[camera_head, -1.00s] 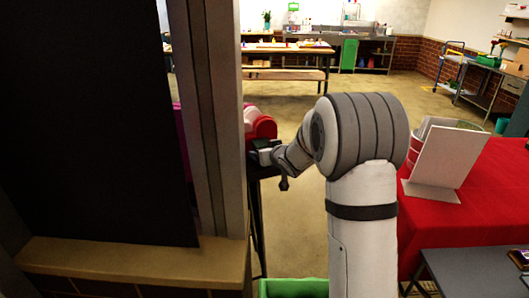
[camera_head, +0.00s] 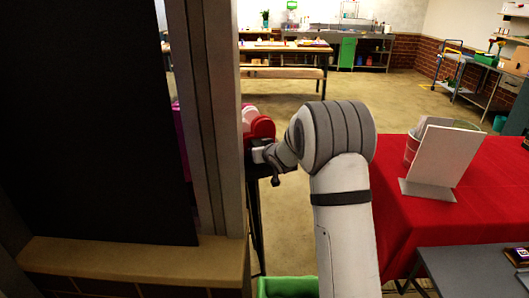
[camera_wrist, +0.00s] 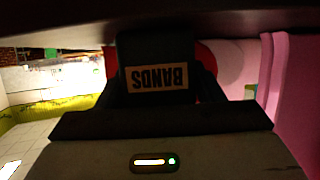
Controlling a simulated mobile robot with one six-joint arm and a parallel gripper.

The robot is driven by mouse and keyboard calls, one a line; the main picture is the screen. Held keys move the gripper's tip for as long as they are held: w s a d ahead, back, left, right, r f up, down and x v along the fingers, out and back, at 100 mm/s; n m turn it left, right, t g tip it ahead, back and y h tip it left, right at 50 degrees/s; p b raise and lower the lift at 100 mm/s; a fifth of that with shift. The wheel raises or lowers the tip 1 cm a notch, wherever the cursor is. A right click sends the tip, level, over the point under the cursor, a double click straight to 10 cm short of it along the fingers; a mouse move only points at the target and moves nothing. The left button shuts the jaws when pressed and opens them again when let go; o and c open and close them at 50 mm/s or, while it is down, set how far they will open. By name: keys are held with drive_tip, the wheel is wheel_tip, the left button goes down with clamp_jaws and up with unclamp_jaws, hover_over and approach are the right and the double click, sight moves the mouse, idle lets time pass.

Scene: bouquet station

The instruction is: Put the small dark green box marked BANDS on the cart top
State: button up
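The small dark green box (camera_wrist: 155,52) with its BANDS label upside down sits between the two fingers of my gripper (camera_wrist: 160,85) in the wrist view. The fingers lie along both its sides, and it looks held. In the head view my gripper (camera_head: 258,154) is at the end of my arm, just right of the tall grey post, beside red and pink rolls (camera_head: 257,123). The box is too small and dark there to make out clearly. A cart with blue rails (camera_head: 452,65) stands far back on the right; its top is hard to see.
A dark panel and grey post (camera_head: 205,120) block the left side. A red-covered table (camera_head: 475,175) with a white sign (camera_head: 443,160) stands on the right. A grey surface (camera_head: 470,275) is at the lower right, and a green bin (camera_head: 287,287) is below. Open floor lies beyond.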

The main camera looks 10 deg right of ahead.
drive_tip(key=c, duration=0.7)
drive_tip(key=shift+r, duration=0.1)
